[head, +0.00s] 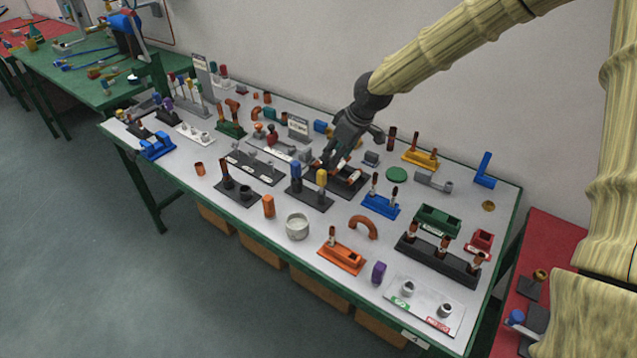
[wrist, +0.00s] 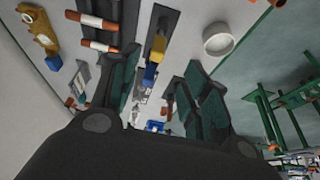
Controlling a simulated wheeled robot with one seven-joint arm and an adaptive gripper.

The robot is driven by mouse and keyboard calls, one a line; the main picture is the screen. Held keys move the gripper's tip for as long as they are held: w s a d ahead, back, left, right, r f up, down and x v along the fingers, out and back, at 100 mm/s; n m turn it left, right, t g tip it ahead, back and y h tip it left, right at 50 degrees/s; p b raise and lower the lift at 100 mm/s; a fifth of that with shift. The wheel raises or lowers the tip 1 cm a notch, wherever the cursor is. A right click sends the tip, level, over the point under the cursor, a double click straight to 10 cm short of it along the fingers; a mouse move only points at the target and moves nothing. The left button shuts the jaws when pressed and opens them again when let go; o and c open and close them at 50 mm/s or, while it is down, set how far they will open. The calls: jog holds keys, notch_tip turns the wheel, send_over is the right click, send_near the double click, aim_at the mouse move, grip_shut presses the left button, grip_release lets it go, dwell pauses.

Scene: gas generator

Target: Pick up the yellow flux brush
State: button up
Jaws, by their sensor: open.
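The yellow flux brush (head: 321,177) stands upright on a dark stand (head: 308,197) in the middle of the table. A blue-handled piece (head: 296,170) stands on the same stand, to its left. My gripper (head: 322,164) hangs just behind the stand, close to the brush in the head view. In the wrist view the gripper (wrist: 165,72) is open and empty. The yellow brush (wrist: 157,47) and the blue piece (wrist: 150,75) show in the gap between its fingers, beyond the tips. I cannot tell how far the brush is from the fingers.
A dark rack with copper pipes (head: 354,185) lies right beside my gripper. A white round pot (head: 297,226), a blue rack (head: 381,206) and an orange block (head: 341,257) stand nearer the front and right. Several small parts crowd the table. The wall is behind.

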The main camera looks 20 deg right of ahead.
aim_at(323, 172)
jog(key=x, duration=0.6)
jog(key=shift+w+d+p, duration=0.1)
jog(key=shift+w+p, duration=0.3)
jog(key=shift+w, duration=0.05)
jog(key=shift+p+x, duration=0.7)
jog(key=shift+x, duration=0.55)
jog(key=shift+p+x, duration=0.55)
jog(key=shift+x, duration=1.15)
jog(key=c, duration=1)
